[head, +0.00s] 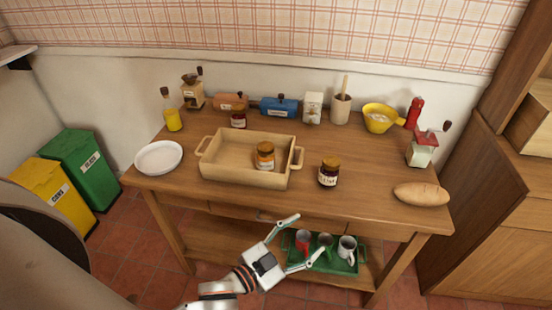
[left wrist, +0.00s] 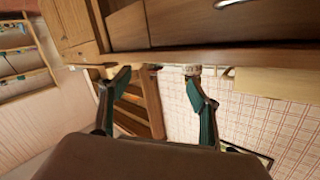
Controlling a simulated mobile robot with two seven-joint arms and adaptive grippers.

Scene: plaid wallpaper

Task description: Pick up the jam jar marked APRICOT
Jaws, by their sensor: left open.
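A jar with orange contents and a brown lid (head: 265,156) stands upright inside the wooden tray (head: 212,170). Its label is too small to read; its colour fits apricot. A dark jar (head: 329,173) stands on the table just right of the tray. A dark red jar (head: 239,118) stands behind the tray. Their labels are not legible either. My left gripper (head: 309,234) is open and empty, in front of the table's front edge, apart from all the jars. Its spread fingers also show in the left wrist view (left wrist: 157,77), with no jar visible between them. My right gripper is not in view.
A white plate (head: 158,157) lies left of the tray and a bread loaf (head: 421,194) lies at the right. Several kitchen things line the table's back, including a yellow bowl (head: 380,118). A green tray (head: 338,265) with mugs sits on the lower shelf.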

